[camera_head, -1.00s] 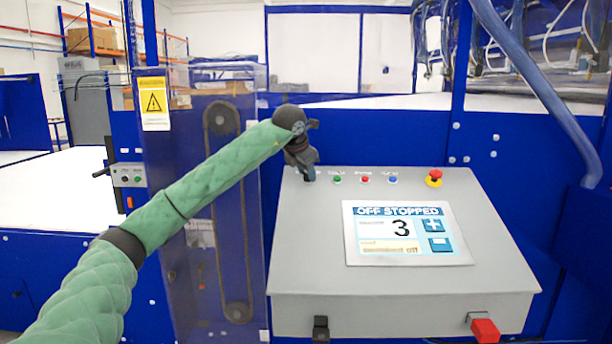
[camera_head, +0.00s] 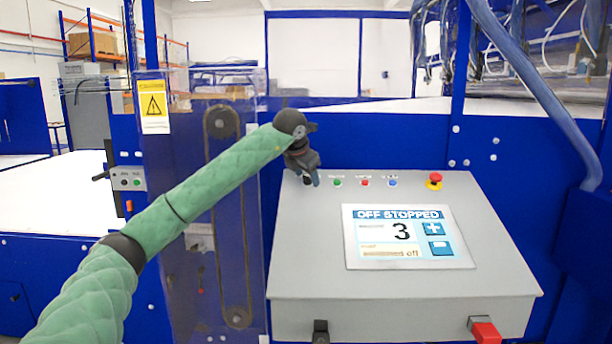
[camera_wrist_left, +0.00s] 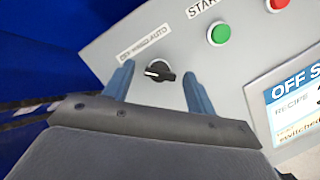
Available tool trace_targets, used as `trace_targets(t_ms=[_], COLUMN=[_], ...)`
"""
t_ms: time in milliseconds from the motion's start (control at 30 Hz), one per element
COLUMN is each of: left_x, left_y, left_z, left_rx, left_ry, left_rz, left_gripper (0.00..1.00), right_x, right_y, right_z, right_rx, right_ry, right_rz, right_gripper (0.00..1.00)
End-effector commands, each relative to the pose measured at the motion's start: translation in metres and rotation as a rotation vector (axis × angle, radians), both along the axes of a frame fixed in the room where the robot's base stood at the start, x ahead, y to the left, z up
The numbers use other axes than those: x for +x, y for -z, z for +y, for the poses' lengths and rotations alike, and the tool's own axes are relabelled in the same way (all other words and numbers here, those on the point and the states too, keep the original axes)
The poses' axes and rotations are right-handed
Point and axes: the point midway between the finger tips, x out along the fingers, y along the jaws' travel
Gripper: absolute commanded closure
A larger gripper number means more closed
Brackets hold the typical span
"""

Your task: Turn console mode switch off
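The black mode switch knob (camera_wrist_left: 160,71) sits on the grey console (camera_head: 330,245), below a label that seems to read OFF, HAND, AUTO. Its white mark points left in the left wrist view. My left gripper (camera_head: 309,183) is at the console's upper left corner and hides most of the knob in the head view. In the left wrist view its two blue-grey fingers (camera_wrist_left: 158,78) are apart, one on each side of the knob, with gaps visible. The console screen (camera_head: 408,237) reads OFF STOPPED and 3. My right gripper is not in view.
A green button (camera_head: 338,183), a red button (camera_head: 365,183), a blue button (camera_head: 393,183) and a red emergency stop (camera_head: 435,180) are right of the gripper. A clear guard with a belt (camera_head: 235,220) stands left of the console. A thick blue hose (camera_head: 545,95) hangs at right.

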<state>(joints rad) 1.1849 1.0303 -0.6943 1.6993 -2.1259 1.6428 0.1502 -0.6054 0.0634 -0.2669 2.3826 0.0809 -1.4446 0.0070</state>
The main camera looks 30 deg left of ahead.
Motion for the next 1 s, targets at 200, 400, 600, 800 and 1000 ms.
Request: trace_targets(t_ms=[200,400,600,800,1000], left_x=[-0.003,-0.018,-0.034,-0.043,-0.044], left_y=[-0.005,-0.026,-0.050,-0.062,-0.063], left_z=[0.000,-0.004,-0.007,-0.009,-0.009], left_rx=[0.000,0.001,0.000,0.000,0.000], left_ry=[0.000,0.000,0.001,0.000,0.000], left_rz=[-0.001,-0.003,-0.002,0.000,0.001], left_gripper=[0.44,0.44,0.44,0.44,0.44], right_x=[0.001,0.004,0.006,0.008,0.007], right_y=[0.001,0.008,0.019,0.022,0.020], right_z=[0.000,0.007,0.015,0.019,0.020], right_rx=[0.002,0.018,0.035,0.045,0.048], right_ry=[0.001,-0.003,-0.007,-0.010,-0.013], right_rz=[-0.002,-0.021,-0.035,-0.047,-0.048], right_gripper=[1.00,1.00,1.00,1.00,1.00])
